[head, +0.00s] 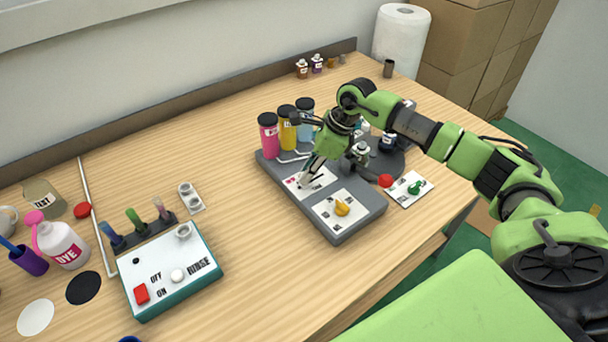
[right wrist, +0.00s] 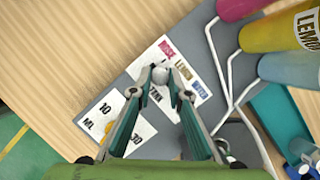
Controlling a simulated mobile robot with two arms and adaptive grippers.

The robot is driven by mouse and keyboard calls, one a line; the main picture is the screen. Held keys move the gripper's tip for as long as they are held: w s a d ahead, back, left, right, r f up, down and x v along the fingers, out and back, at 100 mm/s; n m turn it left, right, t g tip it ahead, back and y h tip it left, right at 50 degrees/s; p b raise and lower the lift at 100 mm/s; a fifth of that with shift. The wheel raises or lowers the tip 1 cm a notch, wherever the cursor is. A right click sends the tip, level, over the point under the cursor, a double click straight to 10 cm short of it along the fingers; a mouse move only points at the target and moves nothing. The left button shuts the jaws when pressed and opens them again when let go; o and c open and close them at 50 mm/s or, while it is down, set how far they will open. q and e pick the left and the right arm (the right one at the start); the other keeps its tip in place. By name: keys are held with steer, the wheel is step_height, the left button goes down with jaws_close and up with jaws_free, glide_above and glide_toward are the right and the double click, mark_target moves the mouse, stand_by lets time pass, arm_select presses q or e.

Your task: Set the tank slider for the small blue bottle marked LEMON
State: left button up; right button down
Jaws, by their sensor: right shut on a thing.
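My right gripper (head: 306,182) reaches down to the white tank panel (head: 318,186) of the grey dispenser. In the right wrist view its fingertips (right wrist: 162,77) are shut on the pale round slider knob (right wrist: 160,74). The panel has a pink ROSE label (right wrist: 166,49), a yellow LEMON label (right wrist: 184,70) and a blue label (right wrist: 201,90). The knob stands beside these labels; the fingers hide its exact slot position. A small dark blue bottle (head: 388,141) stands on the round dark turntable (head: 393,165); its label is too small to read. My left gripper is out of view.
Pink (head: 268,137), yellow (head: 288,125) and blue (head: 306,112) tanks stand behind the panel. A yellow dial (head: 342,208) is in front, and a red button (head: 385,181) is to the right. The rinse box (head: 190,250) stands left, with clear table between.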

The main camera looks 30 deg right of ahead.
steer(key=shift+w+d+b, duration=0.2)
steer(key=shift+d+b, duration=0.1)
steer(key=shift+d, duration=0.9)
steer(key=c, duration=1.9)
jaws_free()
steer(key=shift+a+r, duration=0.1)
steer(key=shift+a, duration=0.15)
steer(key=shift+d, duration=0.2)
steer(key=v, duration=1.2)
steer(key=shift+s, duration=0.1)
